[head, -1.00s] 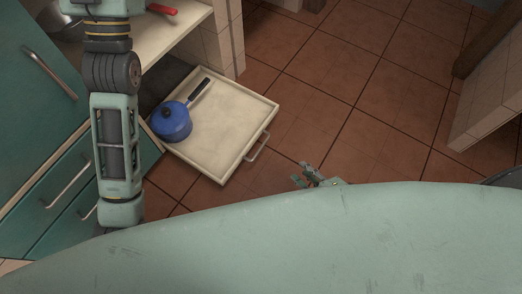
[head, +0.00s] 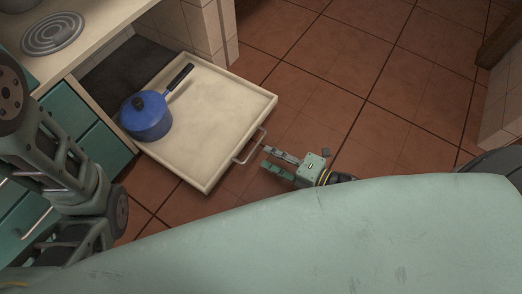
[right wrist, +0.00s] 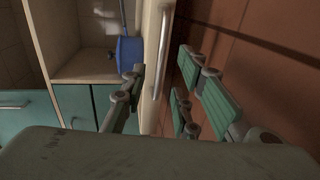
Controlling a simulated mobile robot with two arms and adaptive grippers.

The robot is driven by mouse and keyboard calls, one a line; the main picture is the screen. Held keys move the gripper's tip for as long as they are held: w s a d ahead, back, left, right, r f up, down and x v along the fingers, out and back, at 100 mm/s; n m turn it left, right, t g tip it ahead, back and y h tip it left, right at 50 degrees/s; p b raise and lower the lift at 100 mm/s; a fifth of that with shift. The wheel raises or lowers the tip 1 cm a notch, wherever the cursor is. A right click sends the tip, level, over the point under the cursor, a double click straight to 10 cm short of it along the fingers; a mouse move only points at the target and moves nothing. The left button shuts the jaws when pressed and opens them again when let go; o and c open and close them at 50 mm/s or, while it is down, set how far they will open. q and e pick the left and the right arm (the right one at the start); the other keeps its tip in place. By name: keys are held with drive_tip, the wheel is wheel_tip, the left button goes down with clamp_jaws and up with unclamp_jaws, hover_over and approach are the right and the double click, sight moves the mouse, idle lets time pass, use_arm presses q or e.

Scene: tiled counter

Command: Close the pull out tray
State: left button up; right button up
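The pull out tray (head: 215,128) is cream, shallow and extended from the counter in the head view. A metal bar handle (head: 249,146) is on its front edge. A blue lidded pot (head: 147,117) with a black handle sits on it. My right gripper (head: 267,158) is open just in front of the handle. In the right wrist view the tray's handle (right wrist: 161,55) appears in the gap between the open fingers (right wrist: 160,67); I cannot tell whether they touch it. My left arm shows at the left of the head view, but its gripper is out of view.
Teal drawers (head: 98,148) stand left of the tray, beneath a counter with a round grey burner (head: 52,34). The red tiled floor (head: 345,75) right of the tray is clear.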

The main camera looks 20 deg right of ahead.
drive_tip(key=shift+b+x, duration=0.75)
drive_tip(key=shift+x, duration=1.5)
drive_tip(key=shift+c, duration=0.4)
clamp_jaws()
